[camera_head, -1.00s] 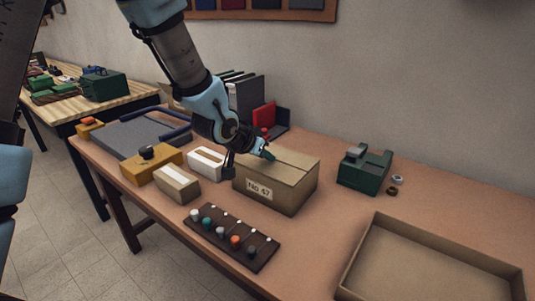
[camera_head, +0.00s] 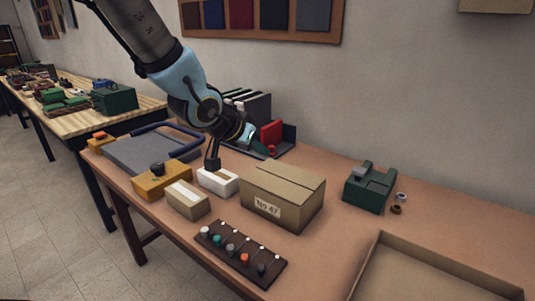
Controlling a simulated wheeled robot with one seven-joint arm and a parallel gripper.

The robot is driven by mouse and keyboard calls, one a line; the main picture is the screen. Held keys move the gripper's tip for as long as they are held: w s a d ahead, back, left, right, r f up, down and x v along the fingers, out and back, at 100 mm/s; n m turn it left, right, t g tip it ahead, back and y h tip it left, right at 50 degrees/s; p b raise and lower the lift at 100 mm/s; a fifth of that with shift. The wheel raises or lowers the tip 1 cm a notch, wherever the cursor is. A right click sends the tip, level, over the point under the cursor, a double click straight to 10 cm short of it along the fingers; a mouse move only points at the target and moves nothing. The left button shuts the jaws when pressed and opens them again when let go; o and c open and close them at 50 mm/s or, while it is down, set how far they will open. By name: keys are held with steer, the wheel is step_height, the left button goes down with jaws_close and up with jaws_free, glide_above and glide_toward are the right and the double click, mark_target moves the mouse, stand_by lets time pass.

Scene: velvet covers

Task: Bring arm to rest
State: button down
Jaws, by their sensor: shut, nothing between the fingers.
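My arm reaches down from the upper left over the table (camera_head: 330,222). My gripper (camera_head: 268,150) is at its lower end, shut and empty, a little above and behind the closed cardboard box labelled "No 47" (camera_head: 283,195). It appears apart from the box, in front of the red thing (camera_head: 271,132) and dark folders at the back.
A yellow block with a black knob (camera_head: 161,180), a small tan box (camera_head: 187,200) and a rack of coloured pegs (camera_head: 240,255) stand in front. A green device (camera_head: 369,188) stands right, behind an open tray (camera_head: 440,263). A grey flat machine (camera_head: 150,150) lies left.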

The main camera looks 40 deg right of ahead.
steer(key=shift+s+a+r, duration=0.1)
steer(key=shift+a+r, duration=0.2)
steer(key=shift+a, duration=0.05)
steer(key=w+a+f+n+t+y, duration=0.15)
steer(key=w+a, duration=0.25)
steer(key=a, duration=0.4)
steer(key=w+a+f+n+y, duration=0.1)
steer(key=w+a+n+y, duration=0.25)
steer(key=a, duration=0.45)
steer(key=w+a+f+n+t+y, duration=0.15)
steer(key=w+a, duration=0.25)
steer(key=a, duration=0.4)
steer(key=s+a+n+g+y, duration=0.1)
steer(key=s+a+n+g, duration=0.1)
steer(key=a, duration=0.7)
steer(key=s+a+n+g+y, duration=0.1)
steer(key=s+a+n, duration=0.2)
steer(key=a, duration=0.6)
steer(key=shift+s+f+n+g, duration=0.3)
steer(key=shift+s+n+g, duration=0.1)
steer(key=shift+n, duration=0.75)
